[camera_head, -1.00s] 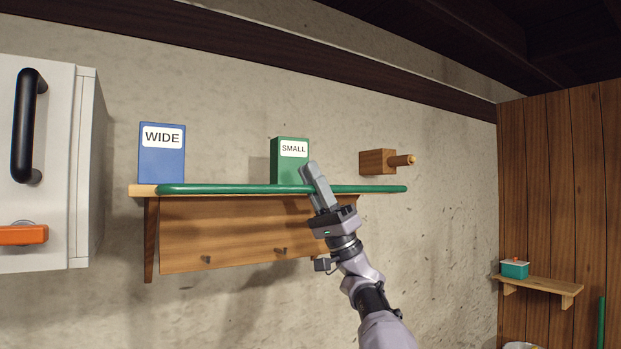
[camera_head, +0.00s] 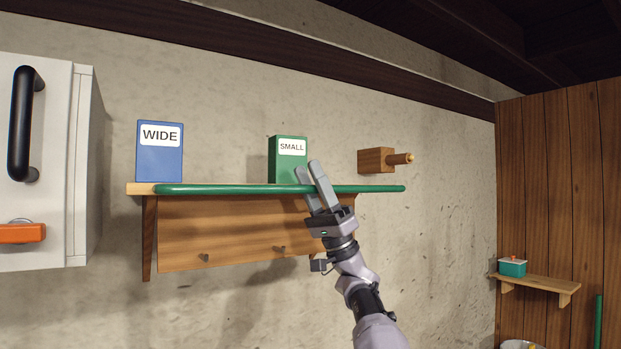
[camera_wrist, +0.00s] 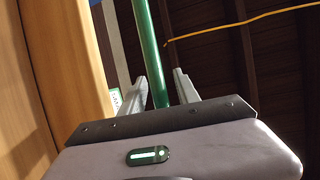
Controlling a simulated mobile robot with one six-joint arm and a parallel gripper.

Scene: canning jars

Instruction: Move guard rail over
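The guard rail (camera_head: 230,189) is a long green bar along the front edge of the wooden wall shelf (camera_head: 141,188). Its right end sticks out past the shelf's brackets. My gripper (camera_head: 307,170) reaches up from below at the rail's right half, its fingertips above the rail's height in the head view. In the wrist view the rail (camera_wrist: 152,55) runs between the two fingers, with a gap visible on either side. The gripper is open, not closed on the rail. The fingers hide a short piece of the rail in the head view.
A blue WIDE box (camera_head: 160,162) and a green SMALL box (camera_head: 288,163) stand on the shelf, SMALL just left of my fingers. A wooden block with a peg (camera_head: 377,160) is on the wall at right. A white cabinet (camera_head: 45,230) stands at left.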

